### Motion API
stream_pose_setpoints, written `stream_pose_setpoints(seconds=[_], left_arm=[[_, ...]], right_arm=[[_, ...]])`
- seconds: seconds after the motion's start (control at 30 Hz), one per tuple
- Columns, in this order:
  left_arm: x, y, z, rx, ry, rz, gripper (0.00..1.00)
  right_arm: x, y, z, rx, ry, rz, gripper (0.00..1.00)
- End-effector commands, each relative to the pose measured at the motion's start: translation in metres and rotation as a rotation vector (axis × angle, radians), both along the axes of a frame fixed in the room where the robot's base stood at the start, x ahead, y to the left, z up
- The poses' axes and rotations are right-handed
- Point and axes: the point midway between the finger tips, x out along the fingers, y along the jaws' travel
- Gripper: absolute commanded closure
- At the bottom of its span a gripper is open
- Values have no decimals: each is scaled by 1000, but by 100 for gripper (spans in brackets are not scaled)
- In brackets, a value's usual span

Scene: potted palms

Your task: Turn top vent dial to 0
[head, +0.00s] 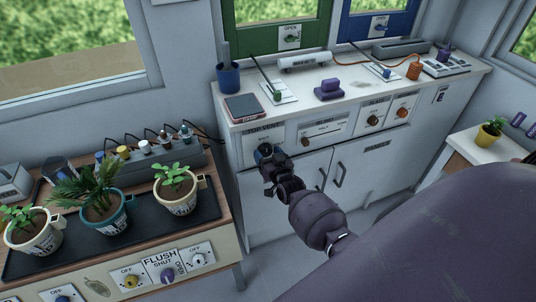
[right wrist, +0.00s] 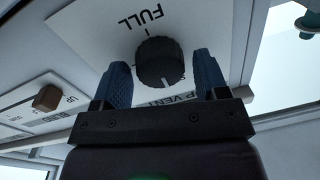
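The top vent dial (right wrist: 160,63) is a black ribbed knob on a white panel lettered "FULL" and, partly hidden, "P VENT". A pale mark shows near the knob's lower edge in the right wrist view; its exact setting is hard to read. My right gripper (right wrist: 163,82) is open, with a blue finger on each side of the knob and a visible gap to both. In the head view my right gripper (head: 265,153) is at the "TOP VENT" panel (head: 264,131) on the cabinet front and hides the dial. My left gripper is not in view.
More panels with brown knobs (head: 373,120) sit right of the top vent panel, above cabinet doors with dark handles (head: 339,175). The countertop (head: 350,90) holds a blue cup (head: 228,78) and a dark tablet-like box (head: 246,107). Potted plants stand on a black tray (head: 150,240) at left.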

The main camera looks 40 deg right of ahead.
Motion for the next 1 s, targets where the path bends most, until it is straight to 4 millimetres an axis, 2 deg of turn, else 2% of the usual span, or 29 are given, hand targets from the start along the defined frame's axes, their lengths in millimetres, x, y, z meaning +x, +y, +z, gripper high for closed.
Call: stream_pose_setpoints(seconds=[0.3, 0.47, 1.0], left_arm=[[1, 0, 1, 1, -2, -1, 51], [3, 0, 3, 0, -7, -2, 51], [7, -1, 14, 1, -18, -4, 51]], right_arm=[[-1, 0, 0, 2, 0, 0, 26], [-9, 1, 0, 2, 1, -1, 26], [-91, 16, -1, 1, 0, 0, 26]])
